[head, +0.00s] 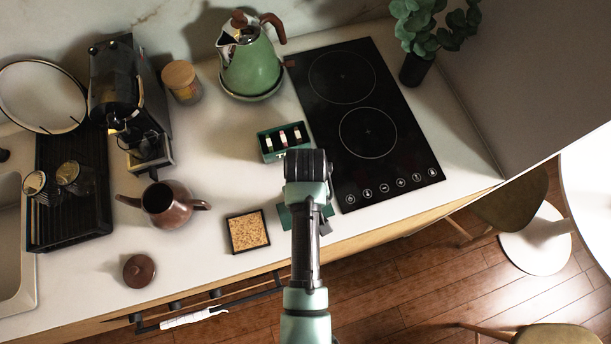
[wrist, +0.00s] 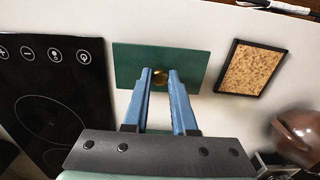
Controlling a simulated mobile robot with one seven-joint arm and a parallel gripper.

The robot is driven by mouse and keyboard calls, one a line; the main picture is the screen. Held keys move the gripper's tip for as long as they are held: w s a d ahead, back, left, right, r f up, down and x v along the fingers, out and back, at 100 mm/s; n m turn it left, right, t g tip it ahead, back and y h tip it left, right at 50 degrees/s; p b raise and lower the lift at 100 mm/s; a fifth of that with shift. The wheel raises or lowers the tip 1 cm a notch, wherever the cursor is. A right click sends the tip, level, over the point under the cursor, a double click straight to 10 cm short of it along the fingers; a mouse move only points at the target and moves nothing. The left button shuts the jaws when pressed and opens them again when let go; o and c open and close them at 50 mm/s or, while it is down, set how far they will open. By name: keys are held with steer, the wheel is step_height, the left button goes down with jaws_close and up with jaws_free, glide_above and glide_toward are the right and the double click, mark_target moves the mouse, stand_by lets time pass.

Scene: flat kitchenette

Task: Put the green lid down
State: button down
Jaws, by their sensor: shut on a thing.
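The green lid (wrist: 190,62) is a flat rectangle with a small brass knob (wrist: 160,78). My gripper (wrist: 160,73) is shut on this knob, one blue finger on each side. In the head view the lid (head: 285,217) shows between the cork-filled tray and the cooktop, near the counter's front edge, and my arm covers its middle. I cannot tell whether it touches the counter or hangs just above it. The open green box (head: 268,147) with several packets in its compartments stands behind it.
The cork-filled tray (head: 247,231) lies just left of the lid, apart from it. The black cooktop (head: 400,150) is to the right. A brown teapot (head: 165,205), its round lid (head: 139,271) and a green kettle (head: 250,70) stand on the counter (head: 215,140).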

steer(key=shift+f, duration=0.8)
steer(key=shift+f, duration=0.15)
steer(key=c, duration=0.7)
jaws_free()
step_height(320, 180, up, 12)
steer(key=shift+r+b, duration=0.2)
steer(key=shift+b, duration=0.3)
